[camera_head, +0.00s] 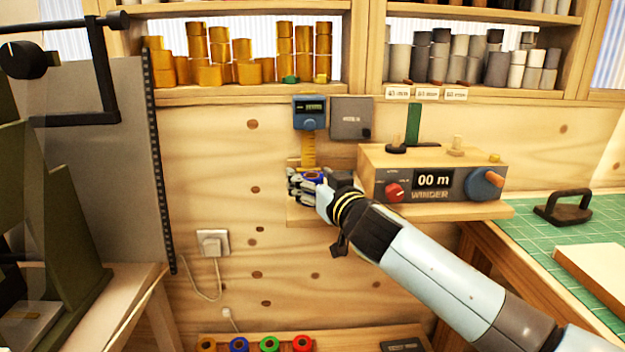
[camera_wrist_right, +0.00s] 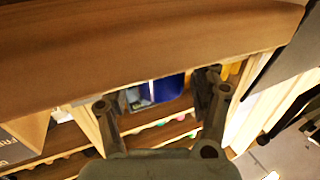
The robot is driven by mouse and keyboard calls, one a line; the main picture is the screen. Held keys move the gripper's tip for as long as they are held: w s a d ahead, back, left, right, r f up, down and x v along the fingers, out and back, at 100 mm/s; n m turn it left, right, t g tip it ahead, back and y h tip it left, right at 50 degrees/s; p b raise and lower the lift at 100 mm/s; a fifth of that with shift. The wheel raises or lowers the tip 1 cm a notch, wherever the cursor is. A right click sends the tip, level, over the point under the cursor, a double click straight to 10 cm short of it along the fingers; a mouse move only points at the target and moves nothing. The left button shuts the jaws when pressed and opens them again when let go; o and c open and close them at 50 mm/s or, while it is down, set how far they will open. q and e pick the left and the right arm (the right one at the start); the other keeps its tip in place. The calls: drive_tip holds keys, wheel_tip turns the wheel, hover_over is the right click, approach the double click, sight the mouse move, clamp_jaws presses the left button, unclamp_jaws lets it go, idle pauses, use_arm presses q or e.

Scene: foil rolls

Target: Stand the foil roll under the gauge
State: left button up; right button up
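The gauge (camera_head: 310,112) is a blue-grey box with a small display, fixed on the wooden wall. A yellow scale strip (camera_head: 308,150) hangs below it. My right gripper (camera_head: 304,184) is low at the foot of this strip, just above a small wooden ledge. My left gripper is not in view.
A winder (camera_head: 432,180) reading "00 m" stands on the shelf just right of my gripper. Blue, green, red and orange-brown rolls (camera_head: 269,344) sit at the bottom. Shelves above hold gold and grey rolls. A green mat (camera_head: 570,245) lies at right.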

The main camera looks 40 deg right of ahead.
drive_tip(key=shift+r, duration=0.15)
drive_tip(key=shift+s, duration=0.2)
drive_tip(key=s+a+b, duration=0.2)
drive_tip(key=s+b, duration=0.1)
drive_tip(key=s, duration=0.9)
drive_tip(key=s+f+n+g, duration=0.1)
drive_tip(key=s+f+g, duration=0.2)
drive_tip(key=f, duration=1)
drive_tip(key=s+f+g+y, duration=0.1)
drive_tip(key=s+f+g, duration=0.25)
drive_tip(key=f, duration=0.85)
drive_tip(key=s+f+n+g, duration=0.15)
drive_tip(key=s+f, duration=0.25)
drive_tip(key=f, duration=0.9)
drive_tip(key=s+a+f+g, duration=0.1)
drive_tip(key=s+f+g, duration=0.2)
drive_tip(key=s+f, duration=0.3)
drive_tip(key=s+a+f+g, duration=0.1)
drive_tip(key=s+f+g, duration=0.2)
drive_tip(key=s, duration=1.2)
drive_tip(key=s+a+f+g+y, duration=0.1)
drive_tip(key=s+f+g, duration=0.1)
drive_tip(key=s+f, duration=0.8)
drive_tip(key=shift+s+a+g, duration=0.15)
drive_tip(key=shift+s+g, duration=0.25)
drive_tip(key=shift+s, duration=0.05)
